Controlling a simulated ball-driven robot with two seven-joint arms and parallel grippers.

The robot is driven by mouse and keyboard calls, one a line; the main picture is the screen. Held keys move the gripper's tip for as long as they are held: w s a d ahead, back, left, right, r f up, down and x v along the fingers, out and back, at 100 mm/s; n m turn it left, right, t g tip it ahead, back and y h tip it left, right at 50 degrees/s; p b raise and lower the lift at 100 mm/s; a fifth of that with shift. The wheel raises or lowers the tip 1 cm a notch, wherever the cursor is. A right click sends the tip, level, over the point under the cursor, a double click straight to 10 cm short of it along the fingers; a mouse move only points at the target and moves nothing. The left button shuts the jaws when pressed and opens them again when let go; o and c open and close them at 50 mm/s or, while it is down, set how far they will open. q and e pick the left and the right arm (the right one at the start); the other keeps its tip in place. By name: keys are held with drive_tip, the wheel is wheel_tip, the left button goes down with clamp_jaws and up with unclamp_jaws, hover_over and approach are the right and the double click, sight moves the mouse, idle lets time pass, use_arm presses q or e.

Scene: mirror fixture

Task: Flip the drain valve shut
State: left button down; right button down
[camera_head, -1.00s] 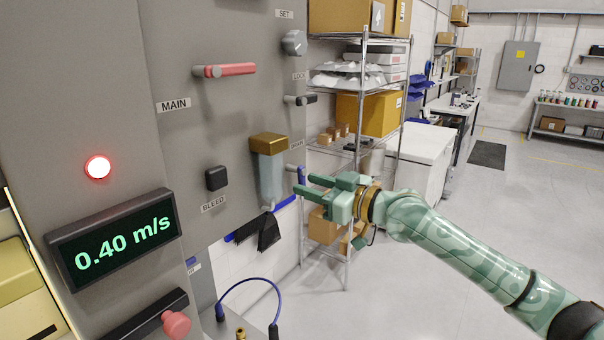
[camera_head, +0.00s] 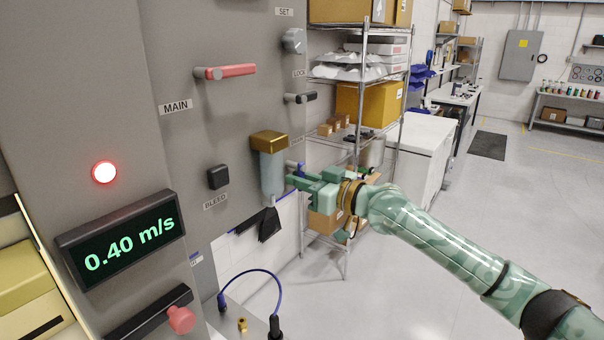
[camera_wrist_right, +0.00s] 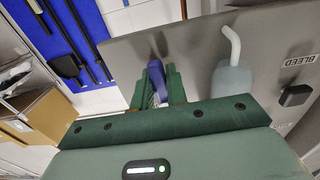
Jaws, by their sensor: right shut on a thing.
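The drain valve is a small lever with a blue handle (camera_head: 300,168) at the right edge of the grey panel, beside the clear filter bowl with a brass top (camera_head: 270,165). My right gripper (camera_head: 290,181) is at this lever, its fingers pointing left toward the panel. In the right wrist view the blue handle (camera_wrist_right: 183,78) lies between the two green fingers of the gripper (camera_wrist_right: 165,88), which are shut on it. The fingers hide part of the handle, so its exact angle is hard to tell. My left gripper is not in view.
A display (camera_head: 125,238) reads 0.40 m/s. A wire shelf (camera_head: 401,130) stands behind my right gripper. Floor on the right is clear.

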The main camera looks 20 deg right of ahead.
drive_tip(key=c, duration=1.4)
unclamp_jaws()
drive_tip(key=b+v, duration=0.5)
drive_tip(key=v, duration=1.1)
drive_tip(key=shift+b, duration=0.4)
drive_tip(key=shift+s+d, duration=0.1)
